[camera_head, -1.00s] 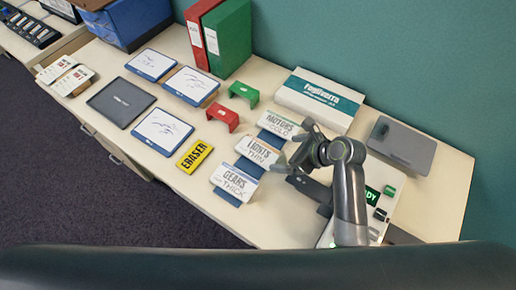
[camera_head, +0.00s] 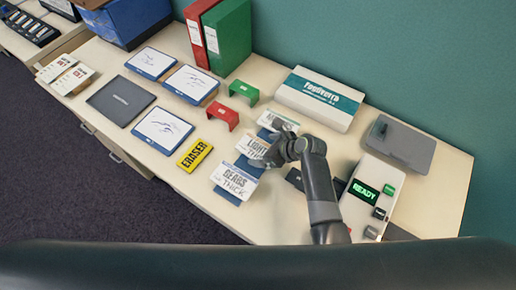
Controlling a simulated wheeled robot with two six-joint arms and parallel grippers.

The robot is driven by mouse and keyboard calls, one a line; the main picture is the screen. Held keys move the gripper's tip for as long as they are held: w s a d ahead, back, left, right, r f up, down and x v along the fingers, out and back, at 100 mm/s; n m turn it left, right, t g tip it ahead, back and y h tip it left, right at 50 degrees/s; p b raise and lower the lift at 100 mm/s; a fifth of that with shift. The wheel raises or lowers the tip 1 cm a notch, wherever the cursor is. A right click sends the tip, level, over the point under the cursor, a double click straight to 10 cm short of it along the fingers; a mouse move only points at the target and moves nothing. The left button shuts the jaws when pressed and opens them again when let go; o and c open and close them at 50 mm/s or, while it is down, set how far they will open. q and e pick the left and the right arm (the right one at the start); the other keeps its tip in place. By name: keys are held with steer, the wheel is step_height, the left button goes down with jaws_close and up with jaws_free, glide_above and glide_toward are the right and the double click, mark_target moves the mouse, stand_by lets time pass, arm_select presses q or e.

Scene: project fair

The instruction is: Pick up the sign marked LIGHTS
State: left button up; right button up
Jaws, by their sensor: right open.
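The sign marked LIGHTS (camera_head: 252,145) is a white card on a blue base, the middle one of a slanting row of three on the table. Its right end is partly covered by my right gripper (camera_head: 266,150). The gripper is open, with its fingers over or beside the sign's right part; I cannot tell if they touch it. The sign marked GEARS (camera_head: 234,180) stands in front of it. The MOTORS sign (camera_head: 283,121) stands behind, partly hidden by my right arm. My left gripper is not in view.
A yellow ERASER block (camera_head: 195,155) lies left of the signs. Red (camera_head: 222,116) and green (camera_head: 244,92) brackets stand behind it. A white box (camera_head: 320,97) is at the back. A device reading READY (camera_head: 366,192) is right of my arm. Bare table lies left of the GEARS sign.

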steer(key=shift+w+a+f, duration=0.25)
steer(key=shift+a+f, duration=0.1)
steer(key=shift+f, duration=0.2)
steer(key=c, duration=1.1)
steer(key=shift+r, duration=0.15)
